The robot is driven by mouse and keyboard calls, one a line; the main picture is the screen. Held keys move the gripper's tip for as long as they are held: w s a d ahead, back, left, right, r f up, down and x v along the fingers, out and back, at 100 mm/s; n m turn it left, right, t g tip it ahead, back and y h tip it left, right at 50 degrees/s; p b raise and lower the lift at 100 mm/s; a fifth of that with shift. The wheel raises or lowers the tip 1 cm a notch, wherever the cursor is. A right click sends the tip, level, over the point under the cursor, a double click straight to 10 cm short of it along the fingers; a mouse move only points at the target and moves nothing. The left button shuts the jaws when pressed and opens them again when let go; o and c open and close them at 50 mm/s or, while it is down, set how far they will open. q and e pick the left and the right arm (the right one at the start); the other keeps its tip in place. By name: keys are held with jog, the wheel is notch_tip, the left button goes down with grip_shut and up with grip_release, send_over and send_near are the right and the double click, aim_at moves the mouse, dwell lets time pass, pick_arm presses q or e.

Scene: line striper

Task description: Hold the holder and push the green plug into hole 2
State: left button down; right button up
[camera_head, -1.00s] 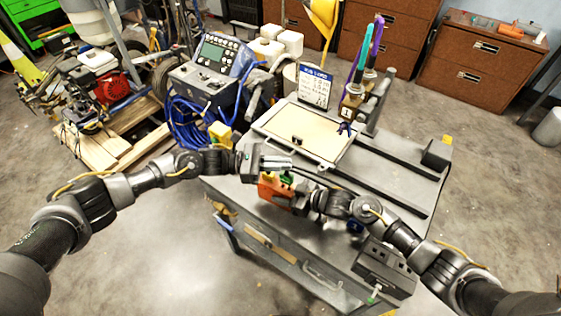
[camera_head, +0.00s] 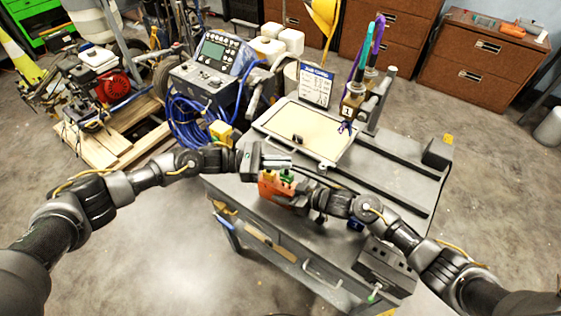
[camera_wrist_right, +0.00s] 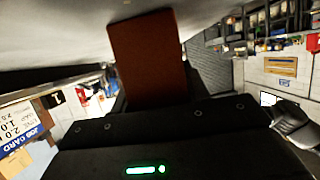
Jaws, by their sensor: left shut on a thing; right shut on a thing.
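The orange holder (camera_head: 270,188) is at the near-left part of the grey bench. My right gripper (camera_head: 300,198) is shut on its right side. In the right wrist view the holder (camera_wrist_right: 149,60) is a plain brown-orange block. The green plug (camera_head: 287,177) is upright at the holder's top, just under the left fingertips. My left gripper (camera_head: 284,165) is shut on it from above left. The fingers hide the plug's upper part. I cannot tell how deep the plug sits, and the hole numbers are not readable.
A pale board (camera_head: 300,132) lies on the bench behind the holder, with a job card (camera_head: 316,87) standing at its back. A dark box with sockets (camera_head: 385,268) is at the near right. Dark rails (camera_head: 385,185) run along the bench's right side.

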aim_at(281, 172)
pick_arm(q)
jog(key=shift+f, duration=1.5)
dwell(1.0)
jog(key=c, duration=1.2)
grip_release()
jog(key=shift+w+a, duration=0.2)
jog(key=shift+a, duration=3.3)
pick_arm(e)
jog(key=o, duration=1.4)
